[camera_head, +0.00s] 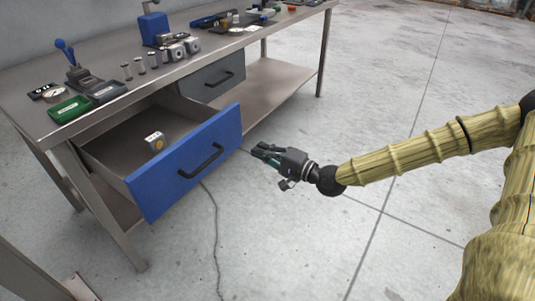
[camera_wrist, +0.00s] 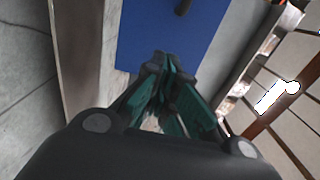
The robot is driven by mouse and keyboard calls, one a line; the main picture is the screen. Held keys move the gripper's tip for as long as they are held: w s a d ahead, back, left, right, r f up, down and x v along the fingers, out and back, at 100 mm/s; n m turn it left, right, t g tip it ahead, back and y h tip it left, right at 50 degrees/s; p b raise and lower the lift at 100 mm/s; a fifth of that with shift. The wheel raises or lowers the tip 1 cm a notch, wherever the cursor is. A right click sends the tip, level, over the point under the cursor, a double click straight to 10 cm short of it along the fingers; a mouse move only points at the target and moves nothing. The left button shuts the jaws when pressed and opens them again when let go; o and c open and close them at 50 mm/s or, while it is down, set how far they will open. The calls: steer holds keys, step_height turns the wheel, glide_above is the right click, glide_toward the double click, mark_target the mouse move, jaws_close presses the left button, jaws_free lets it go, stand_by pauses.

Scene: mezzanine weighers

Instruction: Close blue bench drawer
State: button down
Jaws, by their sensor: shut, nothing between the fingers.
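The blue bench drawer (camera_head: 165,184) is pulled out from under the bench in the head view, with a black bar handle (camera_head: 201,161) on its front. A small tan and grey block (camera_head: 155,142) sits inside it. My gripper (camera_head: 259,152) is shut and empty, just right of the drawer front, with a gap of floor seeming to lie between them. In the wrist view the blue front (camera_wrist: 165,35) fills the upper middle, beyond my gripper's closed fingers (camera_wrist: 158,68). Part of the handle shows at the top edge there.
The bench (camera_head: 110,48) holds a green tray (camera_head: 69,109), a blue-handled press (camera_head: 80,74), metal weights and other tools. A grey closed drawer (camera_head: 211,78) is beside the open one. A lower shelf (camera_head: 268,88) and legs stand below. The concrete floor at right is clear.

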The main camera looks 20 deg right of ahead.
mark_target(229, 136)
steer(key=x, duration=1)
steer(key=shift+b, duration=0.35)
steer(key=shift+w, duration=0.1)
